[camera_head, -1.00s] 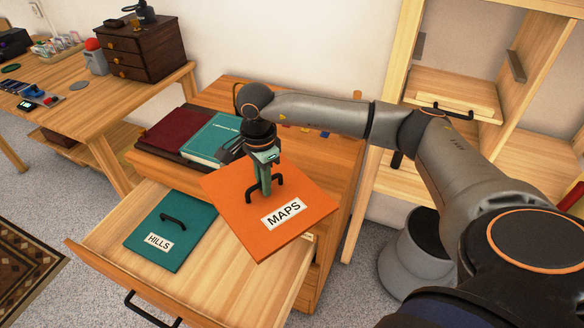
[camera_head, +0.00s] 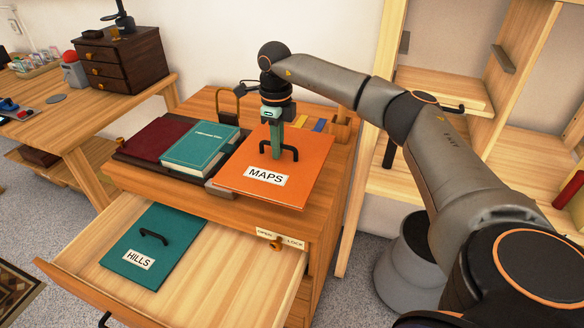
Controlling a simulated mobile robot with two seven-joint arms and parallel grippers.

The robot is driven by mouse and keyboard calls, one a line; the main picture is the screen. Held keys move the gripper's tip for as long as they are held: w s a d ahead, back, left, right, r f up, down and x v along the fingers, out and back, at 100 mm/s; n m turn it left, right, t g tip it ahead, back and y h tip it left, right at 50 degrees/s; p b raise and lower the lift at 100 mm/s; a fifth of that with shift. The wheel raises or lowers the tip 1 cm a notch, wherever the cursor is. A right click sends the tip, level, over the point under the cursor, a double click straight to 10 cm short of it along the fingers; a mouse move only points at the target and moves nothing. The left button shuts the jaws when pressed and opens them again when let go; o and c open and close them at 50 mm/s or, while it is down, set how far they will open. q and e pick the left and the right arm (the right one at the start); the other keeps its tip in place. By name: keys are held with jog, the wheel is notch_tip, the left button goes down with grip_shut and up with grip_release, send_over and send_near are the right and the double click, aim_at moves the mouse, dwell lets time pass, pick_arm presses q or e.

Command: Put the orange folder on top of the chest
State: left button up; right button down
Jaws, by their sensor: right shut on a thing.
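The orange folder (camera_head: 310,172), labelled MAPS with a black handle, is flat over the right part of the top of the wooden chest (camera_head: 226,202). I cannot tell whether it rests fully on the top or hovers just above it. My right gripper (camera_head: 276,150) points down and is shut on the folder's handle. The chest's top drawer (camera_head: 200,266) is pulled open. A teal folder (camera_head: 175,262) labelled HILLS lies inside it, handle up. My left gripper is not in view.
A teal book (camera_head: 200,147) and a dark red book (camera_head: 152,139) lie on a dark tray on the chest's left part. A side table (camera_head: 110,107) with a small dark drawer box (camera_head: 124,58) stands at the left. Open wooden shelves (camera_head: 440,86) stand at the right.

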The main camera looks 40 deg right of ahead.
aim_at(289, 154)
jog(key=d+f, duration=0.1)
jog(key=f, duration=0.1)
jog(key=d+f, duration=0.2)
jog(key=shift+d+f+b, duration=0.2)
jog(key=shift+d+b, duration=0.1)
jog(key=shift+b, duration=0.05)
jog(key=shift+d+f, duration=0.5)
jog(key=shift+f, duration=0.15)
notch_tip(289, 154, down, 3)
jog(key=shift+d+f+b, duration=0.15)
jog(key=shift+b, duration=0.3)
jog(key=shift+f, duration=0.1)
jog(key=c, duration=0.9)
grip_release()
